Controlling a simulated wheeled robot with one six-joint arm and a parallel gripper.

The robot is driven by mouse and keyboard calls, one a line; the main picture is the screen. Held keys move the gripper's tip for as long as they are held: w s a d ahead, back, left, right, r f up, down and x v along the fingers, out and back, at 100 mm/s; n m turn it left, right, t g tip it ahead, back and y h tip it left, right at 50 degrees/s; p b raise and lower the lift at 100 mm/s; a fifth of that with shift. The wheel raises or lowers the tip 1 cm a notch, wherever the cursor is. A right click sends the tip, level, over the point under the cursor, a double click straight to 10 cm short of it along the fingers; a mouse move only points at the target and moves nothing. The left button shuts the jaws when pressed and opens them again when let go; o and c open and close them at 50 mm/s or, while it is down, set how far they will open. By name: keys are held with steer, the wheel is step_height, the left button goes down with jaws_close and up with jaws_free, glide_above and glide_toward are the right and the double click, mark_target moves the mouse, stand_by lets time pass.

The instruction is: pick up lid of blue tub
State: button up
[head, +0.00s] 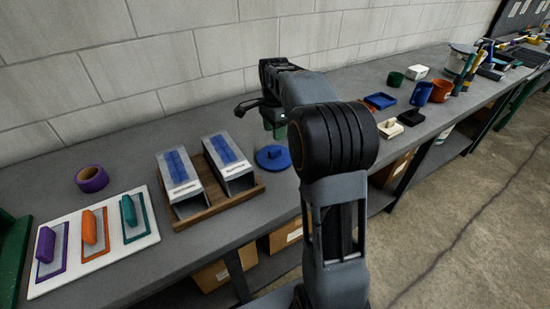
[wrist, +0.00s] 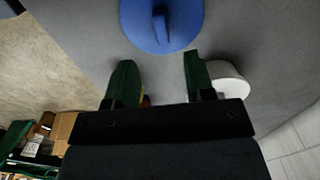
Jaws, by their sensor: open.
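A round blue lid (head: 272,158) with an upright fin handle lies on the grey bench, right of the wooden tray. In the wrist view the lid (wrist: 180,35) is at the top, cut by the frame edge, with its fin near its middle. My gripper (wrist: 158,62) is open and empty, its two green fingers apart and short of the lid in that view. In the head view my gripper (head: 276,129) is above and behind the lid, partly hidden by my arm. A blue cup-like container (head: 421,93) stands farther right; I cannot tell whether it is the tub.
A wooden tray (head: 215,207) with two metal channels stands left of the lid. A white board (head: 100,243) with trowels and a purple ring (head: 91,179) are farther left. A white round object (wrist: 231,82) is beside the right finger. A blue tray (head: 380,101) lies to the right.

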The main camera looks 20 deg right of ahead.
mark_target(275, 150)
steer(key=shift+d+f, duration=0.1)
steer(key=shift+f, duration=4.55)
jaws_close()
